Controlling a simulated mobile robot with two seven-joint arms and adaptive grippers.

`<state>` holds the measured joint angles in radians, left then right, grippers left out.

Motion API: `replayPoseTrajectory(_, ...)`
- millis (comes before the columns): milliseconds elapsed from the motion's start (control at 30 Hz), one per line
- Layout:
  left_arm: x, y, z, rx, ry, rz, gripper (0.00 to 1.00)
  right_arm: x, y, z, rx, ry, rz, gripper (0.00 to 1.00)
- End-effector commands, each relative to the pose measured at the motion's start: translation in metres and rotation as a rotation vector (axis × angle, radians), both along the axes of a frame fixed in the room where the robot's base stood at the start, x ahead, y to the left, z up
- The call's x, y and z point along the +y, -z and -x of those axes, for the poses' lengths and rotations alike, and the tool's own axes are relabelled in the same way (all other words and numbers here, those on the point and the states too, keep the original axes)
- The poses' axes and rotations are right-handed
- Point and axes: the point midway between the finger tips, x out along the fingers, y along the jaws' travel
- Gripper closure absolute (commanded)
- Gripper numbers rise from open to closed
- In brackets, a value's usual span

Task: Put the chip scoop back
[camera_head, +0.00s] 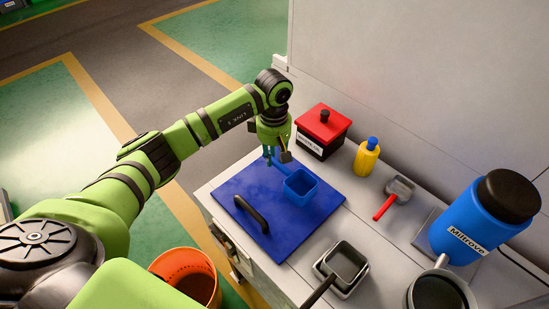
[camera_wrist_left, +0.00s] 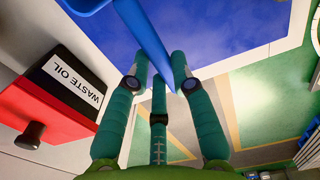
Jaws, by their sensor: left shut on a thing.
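A blue scoop (camera_head: 300,188) with a square open pan and a straight blue handle is over the blue panel on the worktop. My left gripper (camera_head: 275,155) is shut on its handle, which also shows between the fingers in the left wrist view (camera_wrist_left: 148,40). Whether the pan touches the panel I cannot tell. A second, grey scoop with a red handle (camera_head: 384,207) lies on the worktop to the right. A dark square scoop or pan (camera_head: 346,262) with a black handle sits in a grey tray at the front. My right gripper is not in view.
The blue panel (camera_head: 315,216) bears a black bar handle (camera_head: 251,214). A red-lidded waste oil box (camera_head: 322,127), a yellow bottle (camera_head: 366,159) and a large blue canister (camera_head: 468,232) stand behind and right. An orange bin (camera_head: 170,263) stands on the floor.

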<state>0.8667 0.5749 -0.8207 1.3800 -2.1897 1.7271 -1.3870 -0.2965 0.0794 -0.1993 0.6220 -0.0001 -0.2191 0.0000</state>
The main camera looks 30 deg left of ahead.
Motion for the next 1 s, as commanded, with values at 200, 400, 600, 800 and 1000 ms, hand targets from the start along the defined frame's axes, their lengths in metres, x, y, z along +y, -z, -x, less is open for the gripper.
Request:
replayPoseTrajectory(200,-0.001,0.025,0.001,0.002,0.000,0.000,1.00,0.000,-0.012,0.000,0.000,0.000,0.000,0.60)
replayPoseTrajectory(400,-0.001,0.027,0.000,0.000,0.000,-0.001,1.00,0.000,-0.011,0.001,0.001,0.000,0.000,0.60)
replayPoseTrajectory(600,-0.001,0.030,0.001,0.001,0.000,0.000,0.72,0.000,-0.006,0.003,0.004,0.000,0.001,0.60)
replayPoseTrajectory(800,-0.001,0.029,0.001,0.001,0.000,0.000,0.53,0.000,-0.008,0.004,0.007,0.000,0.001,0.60)
replayPoseTrajectory(1000,-0.001,0.028,0.001,0.001,0.000,0.000,0.53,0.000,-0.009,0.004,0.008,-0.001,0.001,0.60)
